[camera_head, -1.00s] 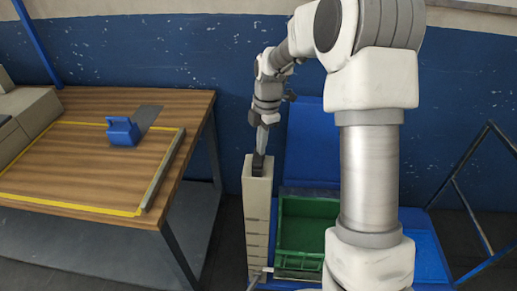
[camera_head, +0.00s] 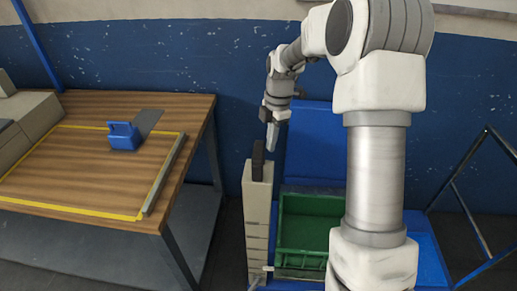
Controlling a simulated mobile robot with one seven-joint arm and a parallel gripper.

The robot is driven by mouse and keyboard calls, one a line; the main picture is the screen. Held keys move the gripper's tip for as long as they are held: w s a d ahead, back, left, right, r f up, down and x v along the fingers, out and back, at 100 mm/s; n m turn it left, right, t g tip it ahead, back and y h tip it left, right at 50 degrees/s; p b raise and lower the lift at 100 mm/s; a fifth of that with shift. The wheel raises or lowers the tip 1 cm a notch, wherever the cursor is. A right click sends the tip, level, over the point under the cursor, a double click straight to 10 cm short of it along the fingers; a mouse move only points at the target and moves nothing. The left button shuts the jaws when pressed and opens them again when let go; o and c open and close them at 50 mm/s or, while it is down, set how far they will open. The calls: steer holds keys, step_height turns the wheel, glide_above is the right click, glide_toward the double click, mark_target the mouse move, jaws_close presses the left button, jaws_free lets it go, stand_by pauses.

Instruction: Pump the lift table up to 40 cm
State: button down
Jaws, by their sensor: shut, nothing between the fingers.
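A beige column (camera_head: 257,215) with dark tick lines down its front stands left of a green tray (camera_head: 308,225). The tray rests on a blue support (camera_head: 423,250) that seems to be the lift table; my arm hides part of both. A dark upright lever (camera_head: 258,162) stands at the column's top. A small pale pointer (camera_head: 267,268) sits low at the column's right edge. My gripper (camera_head: 271,147) is shut and empty, pointing down just right of the lever's upper end. I cannot tell whether it touches the lever. The tick values are unreadable.
A wooden table (camera_head: 90,175) with yellow edge tape stands at left. It carries a blue block with a handle (camera_head: 123,136) and a grey bar (camera_head: 163,175). A blue panel (camera_head: 316,145) rises behind the tray. A dark metal frame (camera_head: 470,205) stands at right.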

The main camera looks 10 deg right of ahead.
step_height(320, 180, up, 16)
steer(key=d+p, duration=0.1)
steer(key=shift+w+d, duration=0.25)
steer(key=shift+d, duration=0.05)
stand_by(1.2)
steer(key=p, duration=0.6)
glide_toward(260, 149)
steer(key=shift+r, duration=0.3)
steer(key=f+b, duration=0.1)
steer(key=f, duration=0.1)
steer(key=f+b, duration=0.4)
steer(key=f, duration=0.1)
steer(key=shift+a, duration=0.3)
